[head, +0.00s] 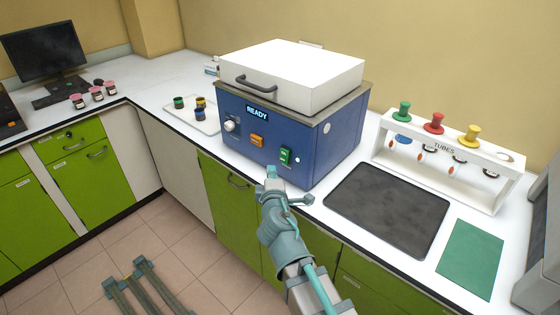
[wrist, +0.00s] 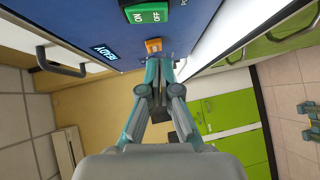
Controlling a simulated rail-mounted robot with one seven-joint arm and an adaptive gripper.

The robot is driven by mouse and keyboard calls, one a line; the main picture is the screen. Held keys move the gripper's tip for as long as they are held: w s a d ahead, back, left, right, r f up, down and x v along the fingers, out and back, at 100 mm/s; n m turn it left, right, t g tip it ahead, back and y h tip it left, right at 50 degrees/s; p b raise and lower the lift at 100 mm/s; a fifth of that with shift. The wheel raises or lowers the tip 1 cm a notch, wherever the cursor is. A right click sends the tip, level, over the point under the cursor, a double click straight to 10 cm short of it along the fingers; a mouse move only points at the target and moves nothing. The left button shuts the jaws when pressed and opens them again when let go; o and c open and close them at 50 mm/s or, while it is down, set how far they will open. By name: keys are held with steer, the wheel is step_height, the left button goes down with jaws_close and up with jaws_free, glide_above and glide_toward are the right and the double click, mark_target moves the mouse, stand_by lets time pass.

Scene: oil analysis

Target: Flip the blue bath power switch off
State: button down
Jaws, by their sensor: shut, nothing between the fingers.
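The blue bath (head: 312,149) stands on the counter with a white lid and a lit READY display (head: 257,113), also readable in the wrist view (wrist: 104,53). Its green power switch (head: 286,156) is low on the front panel. In the wrist view the green switch (wrist: 147,13), marked ON and OFF, is at the top edge, partly cut off. I cannot tell which side is pressed. My gripper (head: 271,173) is shut and empty, in front of the panel, just below and left of the green switch. In the wrist view its fingertips (wrist: 158,62) appear near an orange switch (wrist: 153,46).
A white dial (head: 230,126) is left on the panel. A tray with small jars (head: 200,120) stands left of the bath. A tube rack (head: 448,160), dark mat (head: 387,208) and green mat (head: 470,258) are right. The space before the panel is clear.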

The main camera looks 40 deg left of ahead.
mark_target(284, 156)
steer(key=w, duration=0.1)
steer(key=w+p, duration=0.1)
steer(key=w, duration=0.1)
steer(key=w+a+f, duration=0.1)
steer(key=w, duration=0.1)
steer(key=shift+w, duration=0.2)
